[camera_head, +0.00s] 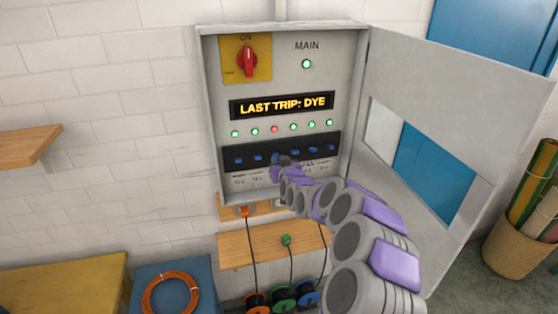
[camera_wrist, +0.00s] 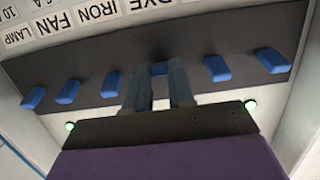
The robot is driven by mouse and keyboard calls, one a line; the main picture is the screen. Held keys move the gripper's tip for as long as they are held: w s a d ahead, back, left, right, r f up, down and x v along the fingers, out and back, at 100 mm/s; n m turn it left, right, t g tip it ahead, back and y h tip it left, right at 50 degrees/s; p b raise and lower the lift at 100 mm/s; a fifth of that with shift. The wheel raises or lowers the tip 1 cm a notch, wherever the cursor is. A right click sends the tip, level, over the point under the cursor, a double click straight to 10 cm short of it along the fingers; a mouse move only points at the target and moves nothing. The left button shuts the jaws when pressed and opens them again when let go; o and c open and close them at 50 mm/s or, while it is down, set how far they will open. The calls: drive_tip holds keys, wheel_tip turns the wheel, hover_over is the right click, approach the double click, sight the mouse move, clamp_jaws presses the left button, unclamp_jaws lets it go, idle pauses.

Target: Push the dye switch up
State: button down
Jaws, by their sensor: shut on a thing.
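The breaker box (camera_head: 210,100) hangs open on the white brick wall. The display (camera_head: 282,106) reads "LAST TRIP: DYE". My gripper (camera_head: 283,161) reaches the strip at the third switch from the left and largely hides it there. In the wrist view, my gripper (camera_wrist: 161,80) is shut on the dye switch (camera_wrist: 160,69), with a finger on either side. Part of the DYE label (camera_wrist: 155,3) shows beyond it at the top edge.
Neighbouring blue switches (camera_wrist: 110,84) stand close on both sides of my fingers. The box's open door (camera_head: 448,95) is to the right of my arm. A red rotary switch (camera_head: 247,61) points to ON. The third small lamp (camera_head: 274,129) is red; the others are green. A wooden shelf (camera_head: 235,247) is below.

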sight(276, 155)
drive_tip(key=shift+w+r+g+h+p, duration=0.15)
drive_tip(key=shift+r+g+h+p, duration=0.15)
drive_tip(key=shift+r+g+p, duration=0.6)
drive_tip(key=shift+w+a+r+g+h, duration=0.15)
drive_tip(key=shift+r+g+h, duration=0.15)
drive_tip(key=shift+g, duration=0.6)
drive_tip(key=shift+w+d+r+g+h, duration=0.1)
drive_tip(key=shift+r+g+h, duration=0.15)
drive_tip(key=shift+g, duration=0.65)
drive_tip(key=shift+r, duration=0.1)
drive_tip(key=c, duration=1)
unclamp_jaws()
drive_tip(key=shift+a, duration=0.2)
drive_tip(key=shift+o, duration=0.2)
drive_tip(key=shift+d, duration=0.1)
drive_tip(key=shift+s+d+r, duration=0.15)
drive_tip(key=shift+s+r, duration=0.15)
drive_tip(key=shift+s, duration=0.05)
drive_tip(key=v, duration=1.6)
drive_tip(key=shift+w+r, duration=0.15)
